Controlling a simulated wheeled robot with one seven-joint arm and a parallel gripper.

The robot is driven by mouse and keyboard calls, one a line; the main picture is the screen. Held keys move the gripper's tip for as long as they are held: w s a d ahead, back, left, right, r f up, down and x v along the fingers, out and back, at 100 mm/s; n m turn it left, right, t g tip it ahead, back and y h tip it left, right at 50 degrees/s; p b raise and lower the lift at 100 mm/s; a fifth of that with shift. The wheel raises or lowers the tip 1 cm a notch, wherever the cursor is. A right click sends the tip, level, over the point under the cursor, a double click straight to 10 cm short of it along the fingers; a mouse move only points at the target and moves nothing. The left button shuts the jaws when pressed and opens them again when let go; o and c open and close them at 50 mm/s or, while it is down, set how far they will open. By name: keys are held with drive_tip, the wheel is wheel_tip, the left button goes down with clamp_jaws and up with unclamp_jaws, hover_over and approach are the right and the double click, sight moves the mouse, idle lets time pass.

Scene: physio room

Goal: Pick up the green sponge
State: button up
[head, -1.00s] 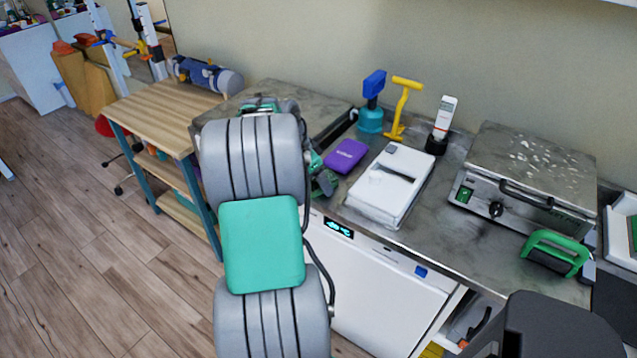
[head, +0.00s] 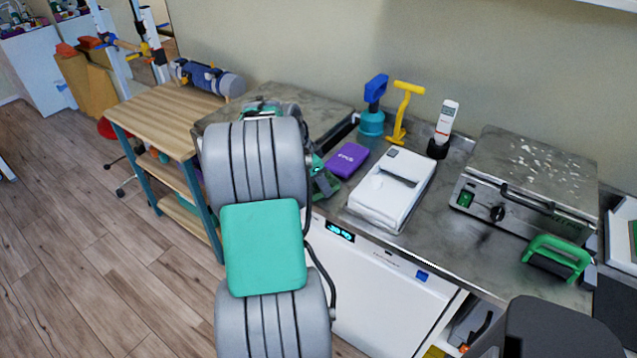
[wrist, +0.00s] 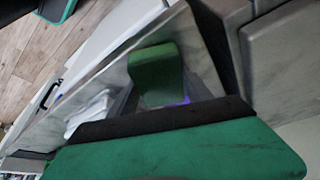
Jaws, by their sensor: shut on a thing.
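My gripper (head: 324,182) is mostly hidden behind my arm in the head view, above the near edge of the metal worktop, left of the purple box. It is shut on the sponge.
The purple box (head: 347,159) and a white device (head: 392,188) lie on the worktop (head: 450,225). Behind them stand a blue-and-teal tool (head: 372,108), a yellow handle (head: 402,112) and a white thermometer-like device (head: 445,122). A metal appliance (head: 530,180) and a green-handled block (head: 556,256) are at the right.

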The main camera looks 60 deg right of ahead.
drive_tip(key=shift+r, duration=0.55)
drive_tip(key=s+a+r+b, duration=0.1)
drive_tip(key=s+a+r, duration=0.2)
drive_tip(key=a+r, duration=0.3)
drive_tip(key=s+a+r+b, duration=0.1)
drive_tip(key=s+a+r, duration=0.2)
drive_tip(key=a+r, duration=0.3)
drive_tip(key=shift+s+a, duration=0.2)
drive_tip(key=shift+s, duration=0.05)
